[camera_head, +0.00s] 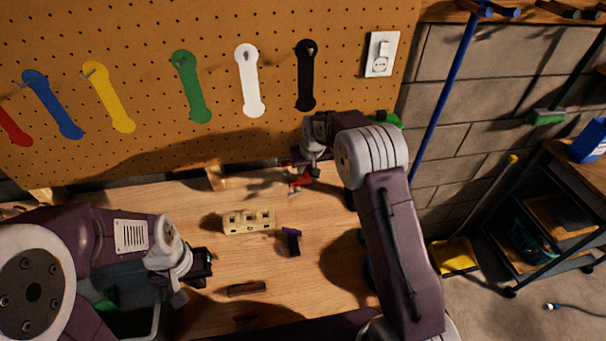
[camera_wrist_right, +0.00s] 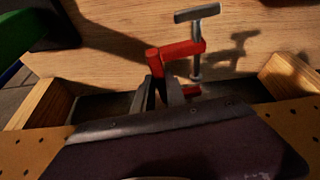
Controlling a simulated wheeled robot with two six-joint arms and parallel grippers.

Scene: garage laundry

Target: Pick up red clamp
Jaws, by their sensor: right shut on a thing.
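The red clamp (camera_head: 301,179) is at the back of the workbench, near the pegboard, in the head view. The right wrist view shows its red frame (camera_wrist_right: 182,50) and grey T-shaped screw handle, with a shadow on the wood beside it. My right gripper (camera_head: 289,163) is shut on the red clamp; its fingers (camera_wrist_right: 158,92) close on one end of the red frame. Whether the clamp touches the bench is hard to tell. My left gripper (camera_head: 207,262) is over the left part of the bench, away from the clamp; its finger opening is not clear.
A beige block with holes (camera_head: 249,222), a dark purple-topped piece (camera_head: 291,241) and a brown bar (camera_head: 246,288) lie on the bench (camera_head: 325,270). A grey bin (camera_head: 133,322) is below my left arm. The pegboard (camera_head: 220,40) with coloured hanging tools rises behind.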

